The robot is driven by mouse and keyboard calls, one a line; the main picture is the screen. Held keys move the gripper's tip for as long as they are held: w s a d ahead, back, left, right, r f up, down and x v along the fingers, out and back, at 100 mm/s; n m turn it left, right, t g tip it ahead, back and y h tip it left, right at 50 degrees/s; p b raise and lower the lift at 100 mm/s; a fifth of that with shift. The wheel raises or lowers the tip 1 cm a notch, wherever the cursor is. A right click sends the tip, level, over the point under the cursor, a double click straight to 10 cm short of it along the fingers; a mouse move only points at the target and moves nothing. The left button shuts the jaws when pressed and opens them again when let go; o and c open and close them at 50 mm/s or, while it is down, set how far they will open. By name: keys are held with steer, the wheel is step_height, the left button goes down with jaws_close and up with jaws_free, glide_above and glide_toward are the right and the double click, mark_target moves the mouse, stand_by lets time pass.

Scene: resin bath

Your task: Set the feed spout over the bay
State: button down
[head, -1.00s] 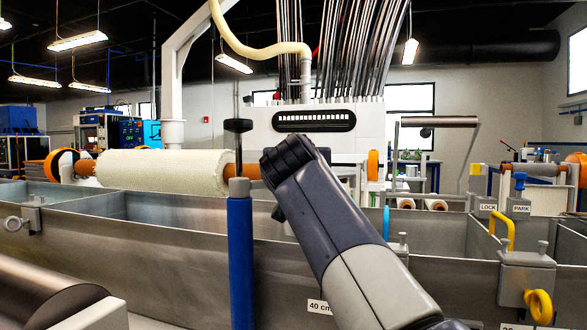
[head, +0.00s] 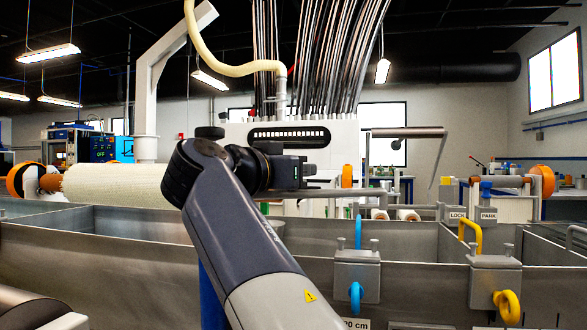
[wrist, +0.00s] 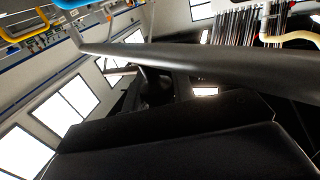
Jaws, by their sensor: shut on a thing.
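My gripper (head: 305,170) is above the long metal trough, past the bend of my arm, and points right. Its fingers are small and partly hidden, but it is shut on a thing. In the wrist view a long dark bar (wrist: 190,62) crosses close in front of the dark gripper parts (wrist: 180,140). The exact grip point is hidden. The trough (head: 110,250) is divided into bays; which bay is meant is unclear.
A white roll (head: 115,185) lies behind the trough. A cream hose (head: 225,62) hangs above. A blue post (head: 211,300) stands behind my arm.

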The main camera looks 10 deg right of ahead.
steer(key=shift+a+f, duration=0.1)
steer(key=shift+f, duration=0.15)
steer(key=c, duration=1.5)
jaws_free()
steer(key=o, duration=0.3)
steer(key=shift+r, duration=0.15)
steer(key=p+v, duration=0.1)
steer(key=v, duration=0.9)
steer(key=shift+s+a+p, duration=0.25)
steer(key=shift+a+p, duration=0.05)
steer(key=shift+p, duration=0.1)
steer(key=b+x, duration=0.1)
steer(key=x, duration=1)
steer(key=shift+d+b, duration=0.1)
steer(key=shift+b, duration=0.3)
